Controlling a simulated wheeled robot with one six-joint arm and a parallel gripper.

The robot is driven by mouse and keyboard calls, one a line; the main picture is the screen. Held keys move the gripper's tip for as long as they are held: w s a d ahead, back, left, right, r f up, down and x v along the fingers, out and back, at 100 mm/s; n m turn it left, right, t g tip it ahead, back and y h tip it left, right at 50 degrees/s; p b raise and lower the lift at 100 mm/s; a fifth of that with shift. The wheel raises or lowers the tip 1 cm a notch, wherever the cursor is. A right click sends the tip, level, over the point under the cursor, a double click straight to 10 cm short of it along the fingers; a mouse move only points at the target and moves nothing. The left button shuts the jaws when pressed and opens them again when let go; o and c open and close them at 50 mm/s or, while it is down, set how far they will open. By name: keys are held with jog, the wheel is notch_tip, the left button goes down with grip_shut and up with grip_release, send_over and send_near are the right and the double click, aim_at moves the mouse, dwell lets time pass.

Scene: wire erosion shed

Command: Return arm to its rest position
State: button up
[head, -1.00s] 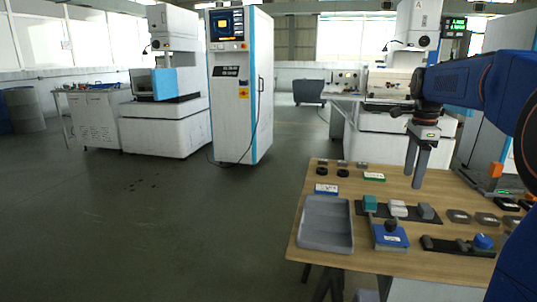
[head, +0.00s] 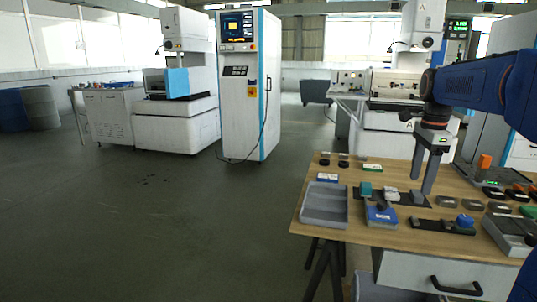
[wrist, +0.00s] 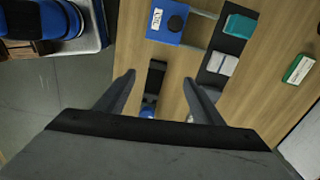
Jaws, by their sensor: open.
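My gripper (head: 421,192) is open with nothing between its fingers. A blue block with a dark knob (wrist: 168,22) lies ahead of the fingers. A dark strip with a teal block (wrist: 240,26) and a white block (wrist: 222,63) lies to the right. A blue knob (wrist: 147,111) shows between the fingers.
A grey tray (head: 325,221) sits at the table's left edge. Several small parts and a grey fixture (head: 507,234) crowd the right side. A tall white cabinet (head: 247,90) and white machines stand behind. The floor at left is clear.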

jog(key=s+a+f+n+t, duration=0.1)
jog(key=s+a+f+n, duration=0.3)
jog(key=s, duration=0.5)
jog(key=s+a+f+n+t, duration=0.2)
jog(key=s+a+f+n, duration=0.3)
jog(key=s+f+n, duration=0.2)
jog(key=s+a+f+n+t, duration=0.1)
jog(key=s+a+f+n, duration=0.4)
jog(key=s+n, duration=0.4)
jog(key=s, duration=0.3)
jog(key=shift+s+a+f+t, duration=0.2)
jog(key=shift+s+a+t, duration=0.1)
jog(key=shift+s, duration=0.1)
